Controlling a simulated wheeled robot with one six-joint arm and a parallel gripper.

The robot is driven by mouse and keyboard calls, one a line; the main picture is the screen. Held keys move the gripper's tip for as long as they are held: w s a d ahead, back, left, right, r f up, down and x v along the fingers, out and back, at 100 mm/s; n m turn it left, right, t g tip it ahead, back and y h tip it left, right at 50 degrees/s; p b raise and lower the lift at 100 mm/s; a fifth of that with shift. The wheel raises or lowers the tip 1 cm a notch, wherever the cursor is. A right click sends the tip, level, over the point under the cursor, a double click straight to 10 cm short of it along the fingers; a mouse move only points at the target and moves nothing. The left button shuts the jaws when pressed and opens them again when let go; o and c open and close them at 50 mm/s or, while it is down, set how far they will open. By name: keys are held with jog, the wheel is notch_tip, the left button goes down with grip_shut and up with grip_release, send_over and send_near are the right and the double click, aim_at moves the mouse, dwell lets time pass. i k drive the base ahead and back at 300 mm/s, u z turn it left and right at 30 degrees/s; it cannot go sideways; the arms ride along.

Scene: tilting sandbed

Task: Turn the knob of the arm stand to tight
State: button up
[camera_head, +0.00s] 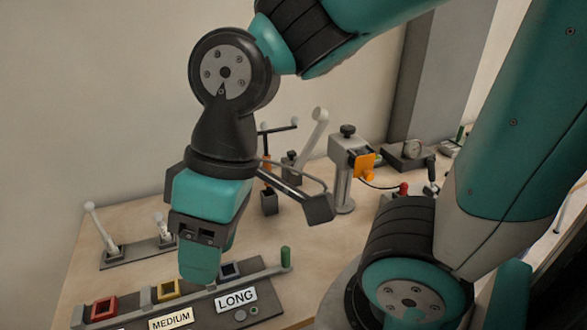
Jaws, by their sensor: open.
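A grey stand (343,190) stands on the table right of centre, with a black knob (347,131) on its top and an orange part (364,166) on its right side. It looks like the arm stand, but I cannot read any tight mark or tell the knob's setting. My gripper (202,265) points down, left of the stand and well apart from it, in front of the labelled rack in this view. It is open, and I see nothing held. The gap between its fingers is mostly hidden from this side.
A rack with LONG (236,298) and MEDIUM (171,320) labels and coloured square sockets is at the front. A white-lever fixture (138,254) stands at left. A pale lever (318,132) rises behind my gripper. A gauge box (408,154) is at back right. My arm blocks the right side.

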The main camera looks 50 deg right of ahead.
aim_at(291, 154)
jog(key=k, duration=0.5)
jog(key=z, duration=1.05)
jog(key=i, duration=0.7)
jog(key=u, duration=1.05)
